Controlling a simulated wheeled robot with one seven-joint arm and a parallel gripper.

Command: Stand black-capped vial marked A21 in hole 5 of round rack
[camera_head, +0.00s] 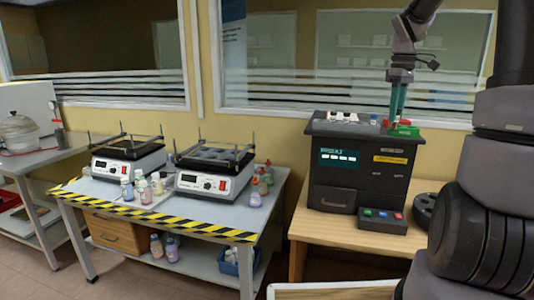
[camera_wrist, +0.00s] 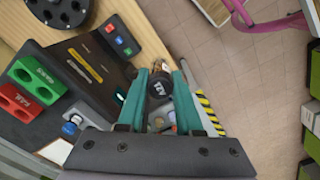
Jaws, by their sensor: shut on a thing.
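My gripper (camera_head: 396,112) is above the top of the black machine in the head view, fingers pointing down. In the wrist view, my gripper's (camera_wrist: 160,78) teal fingers are shut on a black-capped vial (camera_wrist: 159,88). White marking shows on its cap, too small to read for sure. The vial's body is mostly hidden under the cap. The round rack (camera_wrist: 58,12) is black with holes, at the top left of the wrist view, partly cut off. It also shows in the head view (camera_head: 424,210), partly hidden by my arm. Its hole numbers cannot be read.
The black machine (camera_head: 350,180) stands on a wooden table (camera_head: 305,240). A green rack (camera_wrist: 37,74) and a red rack (camera_wrist: 18,102) are on its top. A button box (camera_head: 381,220) stands before it. A grey bench (camera_head: 140,205) at left holds two shakers and several bottles.

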